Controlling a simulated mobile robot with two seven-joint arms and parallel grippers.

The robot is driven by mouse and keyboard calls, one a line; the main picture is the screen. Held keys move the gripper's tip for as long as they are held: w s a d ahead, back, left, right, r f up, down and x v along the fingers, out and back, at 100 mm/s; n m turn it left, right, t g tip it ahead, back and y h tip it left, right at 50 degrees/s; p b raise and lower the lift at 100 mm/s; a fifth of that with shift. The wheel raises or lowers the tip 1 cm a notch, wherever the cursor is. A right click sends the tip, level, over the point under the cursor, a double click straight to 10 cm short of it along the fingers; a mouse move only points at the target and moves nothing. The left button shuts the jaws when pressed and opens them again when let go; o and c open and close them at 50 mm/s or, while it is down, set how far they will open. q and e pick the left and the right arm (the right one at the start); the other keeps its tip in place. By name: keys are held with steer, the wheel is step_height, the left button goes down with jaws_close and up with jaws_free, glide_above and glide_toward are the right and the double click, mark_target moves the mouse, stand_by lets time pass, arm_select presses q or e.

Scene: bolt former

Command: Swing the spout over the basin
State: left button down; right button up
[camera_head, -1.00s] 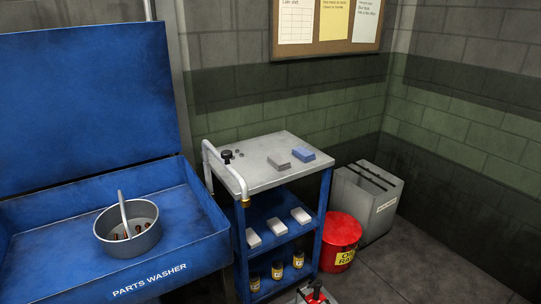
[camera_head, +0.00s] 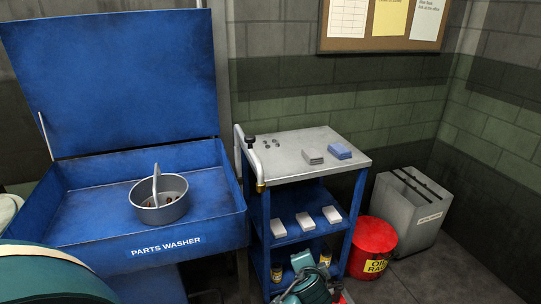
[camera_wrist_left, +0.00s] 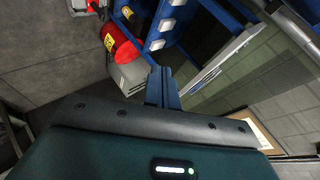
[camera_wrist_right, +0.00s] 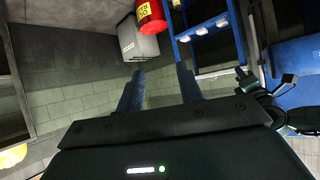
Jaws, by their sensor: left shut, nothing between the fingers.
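The spout (camera_head: 250,160) is a pale pipe with a brass-coloured tip. It runs along the left edge of the cart top, and its tip hangs at the cart's front left corner, to the right of the basin. The basin (camera_head: 90,235) is the blue parts washer with its lid raised. My left gripper (camera_wrist_left: 162,84) is shut and empty in the left wrist view. My right gripper (camera_wrist_right: 158,88) is open and empty in the right wrist view, its fingers apart. Neither gripper touches the spout. The fingers are not clear in the head view.
The blue cart (camera_head: 335,165) carries small blocks and jars. A red can (camera_head: 372,248) and a grey bin (camera_head: 412,213) stand at right. Floor is clear beyond.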

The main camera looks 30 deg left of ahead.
arm_select(q)
steer(key=w+a+r+n+g+y, duration=0.1)
steer(key=w+a+r+n+y, duration=0.1)
steer(key=r, duration=1.1)
steer(key=w+a+r+n+g+y+b, duration=0.1)
steer(key=w+a+r+y, duration=0.3)
steer(key=r+y, duration=0.5)
step_height(320, 180, up, 6)
steer(key=shift+w+a+f+n+g, duration=0.25)
steer(key=shift+w+n+g, duration=0.25)
steer(key=shift+w+n, duration=0.55)
arm_select(e)
steer(key=shift+w+a, duration=0.2)
steer(key=shift+w, duration=0.1)
arm_select(q)
steer(key=shift+w+m, duration=0.2)
steer(key=shift+m, duration=0.05)
steer(key=s+a+p+x, duration=0.1)
steer(key=s+p+x, duration=0.1)
steer(key=x, duration=1)
steer(key=shift+s+a+p, duration=0.15)
steer(key=shift+a+p, duration=0.25)
steer(key=shift+a, duration=0.05)
arm_select(e)
steer(key=shift+s+d+r, duration=0.1)
steer(key=shift+s+d, duration=0.25)
steer(key=shift+d, duration=0.25)
